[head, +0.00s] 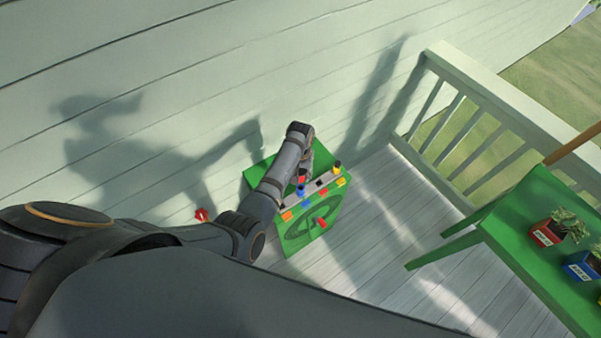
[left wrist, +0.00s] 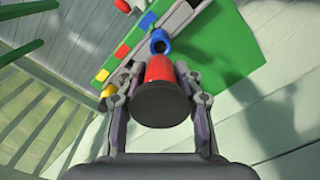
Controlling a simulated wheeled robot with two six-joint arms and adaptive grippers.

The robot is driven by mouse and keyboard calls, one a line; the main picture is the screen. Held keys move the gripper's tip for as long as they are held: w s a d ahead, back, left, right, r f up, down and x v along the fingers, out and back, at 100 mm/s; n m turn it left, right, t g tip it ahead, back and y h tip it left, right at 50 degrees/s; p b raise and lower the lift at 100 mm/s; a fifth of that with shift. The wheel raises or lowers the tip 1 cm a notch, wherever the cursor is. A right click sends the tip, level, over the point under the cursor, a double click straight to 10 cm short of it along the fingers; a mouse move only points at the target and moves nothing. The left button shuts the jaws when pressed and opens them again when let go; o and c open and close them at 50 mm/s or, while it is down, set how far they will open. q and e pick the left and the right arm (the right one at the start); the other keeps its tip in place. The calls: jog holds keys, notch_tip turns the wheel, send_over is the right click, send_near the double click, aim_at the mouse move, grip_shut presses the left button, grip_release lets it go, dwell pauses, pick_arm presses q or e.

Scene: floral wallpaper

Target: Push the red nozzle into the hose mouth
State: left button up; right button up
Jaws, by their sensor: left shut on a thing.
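My left gripper (left wrist: 161,82) is shut on the red nozzle (left wrist: 159,70), a red piece with a wide dark round base facing the wrist camera. Just beyond its far end is a blue round piece with an opening (left wrist: 160,42), which looks like the hose mouth. I cannot tell whether nozzle and blue piece touch. In the head view the gripper (head: 304,167) is over the strip on top of the green box, with the red nozzle (head: 301,177) partly hidden by it and the blue piece (head: 301,190) close by. My right gripper is not in view.
The green box (head: 330,203) carries several coloured squares, a yellow-and-black piece (head: 337,165) and a red knob (head: 321,222). A siding wall stands behind. A green table (head: 520,225) with potted plants and a railing (head: 480,110) are at right. The deck between is clear.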

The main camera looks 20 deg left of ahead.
pick_arm(q)
notch_tip(320, 180, down, 2)
jog(key=shift+f+b, duration=0.2)
jog(key=shift+b, duration=0.4)
jog(key=shift+f, duration=0.4)
dwell(0.5)
jog(key=shift+p, duration=0.35)
